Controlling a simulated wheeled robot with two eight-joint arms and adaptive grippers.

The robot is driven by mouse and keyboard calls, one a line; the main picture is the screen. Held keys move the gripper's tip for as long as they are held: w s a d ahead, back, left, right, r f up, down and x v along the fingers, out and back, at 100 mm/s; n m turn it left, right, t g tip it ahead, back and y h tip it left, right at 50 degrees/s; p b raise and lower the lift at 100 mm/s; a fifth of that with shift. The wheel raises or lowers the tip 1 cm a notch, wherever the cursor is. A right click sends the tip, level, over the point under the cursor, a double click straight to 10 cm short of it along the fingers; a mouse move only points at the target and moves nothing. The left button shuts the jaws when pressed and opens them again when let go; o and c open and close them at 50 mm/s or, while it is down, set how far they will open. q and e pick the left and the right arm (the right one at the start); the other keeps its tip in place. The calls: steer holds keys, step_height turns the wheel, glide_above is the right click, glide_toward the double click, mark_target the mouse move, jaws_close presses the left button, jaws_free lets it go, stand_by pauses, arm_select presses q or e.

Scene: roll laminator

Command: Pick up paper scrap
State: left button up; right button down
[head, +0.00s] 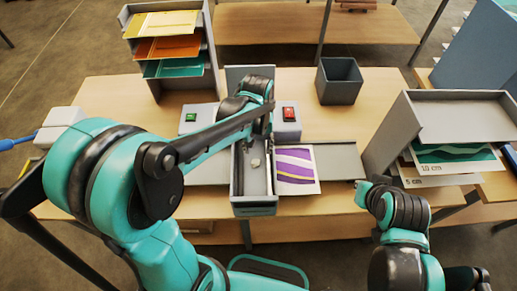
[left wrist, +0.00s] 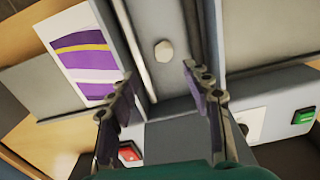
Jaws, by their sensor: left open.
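A small whitish paper scrap (head: 255,162) lies on the floor of the long grey channel (head: 238,185) of the laminator. In the left wrist view the scrap (left wrist: 163,52) shows as a small pale, roundish piece, ahead of my fingertips. My left gripper (left wrist: 160,82) is open and empty, with its two fingers apart over the channel and nothing between them. In the head view my left arm reaches over the machine and its wrist hides part of the channel. Part of my right arm shows at the lower right; its gripper is not visible.
A purple, white and yellow printed sheet (head: 295,168) lies beside the channel. A red switch (head: 289,114) and a green switch (head: 191,117) sit on grey boxes. A dark bin (head: 339,82), a paper rack (head: 168,48) and a grey shelf (head: 462,118) stand around the wooden table.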

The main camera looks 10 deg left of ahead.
mark_target(255, 162)
arm_select(q)
steer(key=f, duration=0.2)
steer(key=f+b, duration=0.1)
steer(key=f, duration=0.4)
steer(key=shift+s+a+f+b, duration=0.3)
steer(key=shift+f+b, duration=0.05)
steer(key=c, duration=0.9)
